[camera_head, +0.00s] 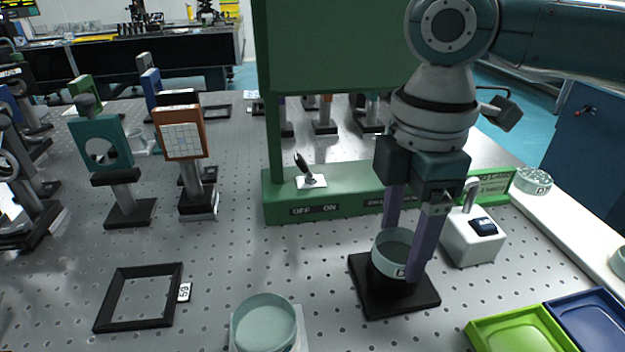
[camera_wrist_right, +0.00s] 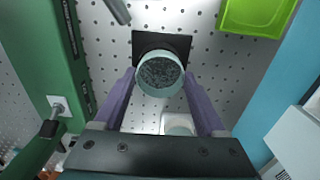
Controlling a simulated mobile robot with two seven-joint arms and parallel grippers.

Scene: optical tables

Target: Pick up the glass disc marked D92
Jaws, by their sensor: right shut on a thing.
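My right gripper (camera_head: 402,258) is shut on a round pale-teal glass disc (camera_head: 390,265), with one purple finger on each side. The disc has a small white label on its rim, too small to read. It is at a black square-based stand (camera_head: 412,303); I cannot tell whether it still touches the stand. In the right wrist view the disc (camera_wrist_right: 160,76) shows a dark speckled face between the fingers, with the black base (camera_wrist_right: 142,44) behind it. My left gripper is not in view.
Another teal disc (camera_head: 265,326) is at the front, and one (camera_head: 533,181) is on the white shelf. A green frame with a switch (camera_head: 311,181) stands behind the gripper. A grey-white device (camera_head: 473,242) is close on the right. Green (camera_head: 515,335) and blue trays lie front right.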

